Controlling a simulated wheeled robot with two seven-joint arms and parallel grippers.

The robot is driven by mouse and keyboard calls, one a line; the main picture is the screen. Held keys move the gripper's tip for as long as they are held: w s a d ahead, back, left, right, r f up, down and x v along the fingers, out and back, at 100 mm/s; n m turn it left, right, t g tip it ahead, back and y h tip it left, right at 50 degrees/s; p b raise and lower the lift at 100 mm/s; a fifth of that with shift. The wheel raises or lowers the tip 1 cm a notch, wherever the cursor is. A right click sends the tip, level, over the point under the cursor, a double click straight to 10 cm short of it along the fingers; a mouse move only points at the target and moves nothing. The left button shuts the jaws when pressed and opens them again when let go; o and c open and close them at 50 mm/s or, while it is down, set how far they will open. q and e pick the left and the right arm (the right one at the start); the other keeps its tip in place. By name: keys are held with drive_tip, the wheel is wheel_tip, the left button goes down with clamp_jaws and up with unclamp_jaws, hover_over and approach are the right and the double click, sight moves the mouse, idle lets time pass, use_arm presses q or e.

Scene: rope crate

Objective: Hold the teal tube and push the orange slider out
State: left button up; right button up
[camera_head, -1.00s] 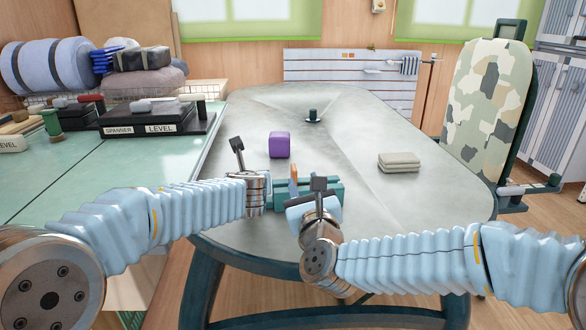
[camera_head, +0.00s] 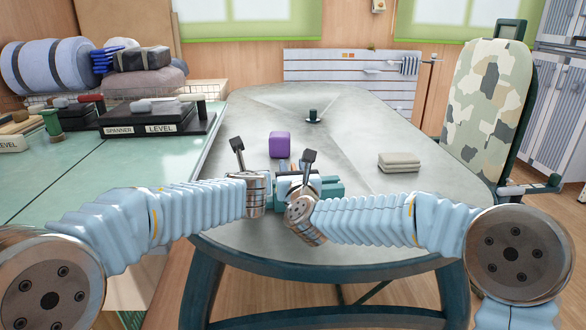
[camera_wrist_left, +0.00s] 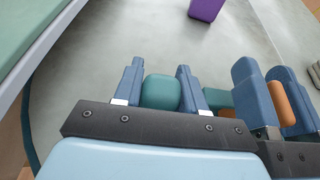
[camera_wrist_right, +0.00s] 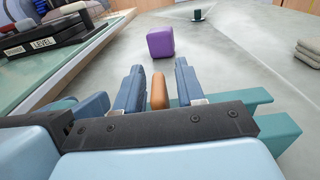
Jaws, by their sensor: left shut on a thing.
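The teal tube (camera_head: 331,186) is at the near part of the grey table. My left gripper (camera_wrist_left: 161,72) is shut on one teal end of the tube (camera_wrist_left: 160,93). The orange slider (camera_wrist_right: 158,92) stands between the two blue fingers of my right gripper (camera_wrist_right: 157,72), with narrow gaps at its sides. The left wrist view also shows the orange slider (camera_wrist_left: 282,104) between the right fingers. More teal bars of the tube (camera_wrist_right: 283,134) reach out to the right under my right gripper. In the head view my grippers hide most of the slider.
A purple block (camera_head: 279,144) stands just beyond the tube on the grey table (camera_head: 345,135). A folded beige cloth (camera_head: 399,162) lies to the right, and a small dark green peg (camera_head: 313,116) stands farther back. A green-topped bench (camera_head: 60,185) adjoins on the left.

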sight(337, 177)
use_arm(q)
drive_tip(key=shift+f, duration=0.1)
use_arm(e)
clamp_jaws()
drive_tip(key=d, duration=1.1)
drive_tip(key=shift+w+d, duration=0.2)
drive_tip(key=shift+w, duration=0.2)
unclamp_jaws()
